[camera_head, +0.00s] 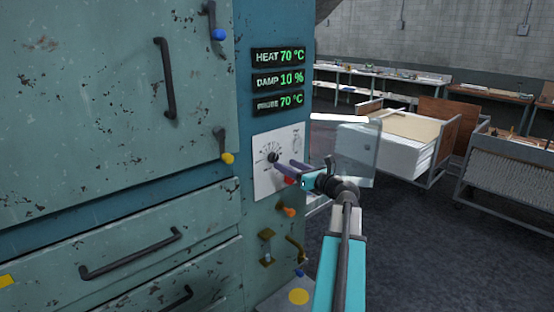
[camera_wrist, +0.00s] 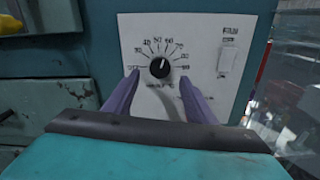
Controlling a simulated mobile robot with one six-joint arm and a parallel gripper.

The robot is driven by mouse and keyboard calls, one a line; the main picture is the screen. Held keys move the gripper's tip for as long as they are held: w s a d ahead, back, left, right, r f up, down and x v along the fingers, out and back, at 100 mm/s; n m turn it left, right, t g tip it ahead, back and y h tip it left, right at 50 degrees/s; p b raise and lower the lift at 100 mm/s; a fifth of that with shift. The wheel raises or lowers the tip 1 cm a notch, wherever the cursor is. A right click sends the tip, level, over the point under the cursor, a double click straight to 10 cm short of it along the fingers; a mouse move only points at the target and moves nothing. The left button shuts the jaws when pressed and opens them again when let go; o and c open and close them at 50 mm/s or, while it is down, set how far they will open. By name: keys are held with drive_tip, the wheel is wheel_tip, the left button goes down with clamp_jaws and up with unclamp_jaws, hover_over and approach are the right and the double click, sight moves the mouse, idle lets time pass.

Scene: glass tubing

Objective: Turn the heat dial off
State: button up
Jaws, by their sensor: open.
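The heat dial (camera_wrist: 160,67) is a round black knob with a white pointer line on a white panel (camera_wrist: 207,27) printed with a scale of numbers. In the wrist view its pointer is roughly upright, tilted slightly right. The dial (camera_head: 273,157) also shows in the head view, on the front of the blue-green machine. My gripper (camera_wrist: 160,82) has two purple fingers, open and empty, one on each side below the dial. In the head view my gripper (camera_head: 284,167) is close to the panel. Whether the fingers touch the panel is unclear.
Three green displays above the panel include HEAT 70 °C (camera_head: 279,56). A switch (camera_wrist: 228,60) sits right of the dial. An orange knob (camera_head: 289,211) and a brass handle (camera_head: 296,248) are below. Carts (camera_head: 420,135) stand at the right.

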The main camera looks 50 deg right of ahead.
sight(275, 159)
drive_tip(key=shift+w+d+p, duration=0.2)
drive_tip(key=shift+w+p, duration=0.6)
drive_tip(key=shift+w, duration=2.35)
drive_tip(key=shift+c, duration=0.4)
